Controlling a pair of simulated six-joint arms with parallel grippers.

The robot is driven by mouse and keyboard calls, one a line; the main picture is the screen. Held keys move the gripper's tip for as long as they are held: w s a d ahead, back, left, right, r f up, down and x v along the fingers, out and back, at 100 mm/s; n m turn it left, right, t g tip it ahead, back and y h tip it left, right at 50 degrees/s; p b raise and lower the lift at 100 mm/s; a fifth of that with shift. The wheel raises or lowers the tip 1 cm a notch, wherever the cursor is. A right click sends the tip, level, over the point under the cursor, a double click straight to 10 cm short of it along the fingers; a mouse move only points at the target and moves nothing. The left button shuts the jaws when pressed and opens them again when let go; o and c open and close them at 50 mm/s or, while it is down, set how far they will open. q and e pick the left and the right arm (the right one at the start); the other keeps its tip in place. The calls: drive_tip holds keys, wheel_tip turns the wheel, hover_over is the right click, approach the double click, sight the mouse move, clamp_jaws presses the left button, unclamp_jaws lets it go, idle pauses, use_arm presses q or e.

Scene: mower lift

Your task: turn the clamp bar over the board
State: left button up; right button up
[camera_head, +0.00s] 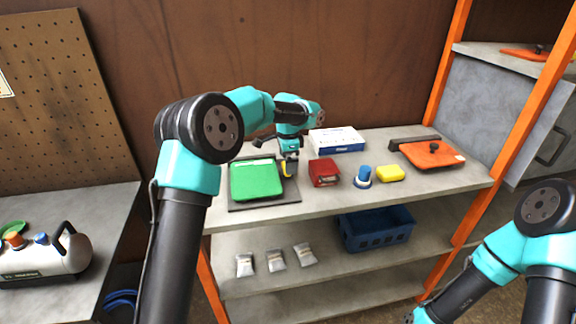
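A green board (256,180) lies on a dark base plate (265,206) on the upper shelf. My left gripper (289,172) points down at the board's right edge. A small yellow and dark part shows at its fingers; I cannot tell whether it is the clamp bar's end or part of the gripper. The arm and gripper hide the bar's shape, and whether the fingers are closed is too small to tell. A dark handle-like piece (262,141) shows behind the board. My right arm is at the bottom right; its gripper (412,317) is barely in view at the frame's lower edge.
Right of the board stand a red box (324,173), a blue-capped item (363,177), a yellow block (390,174) and an orange plate (431,154). A white-blue box (337,140) is behind. A blue crate (376,230) and silver packets (275,261) are below. Orange posts (517,130) bound the right.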

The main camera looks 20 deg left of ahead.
use_arm(q)
drive_tip(key=shift+f, duration=1.15)
drive_tip(key=shift+c, duration=0.5)
drive_tip(key=c, duration=0.8)
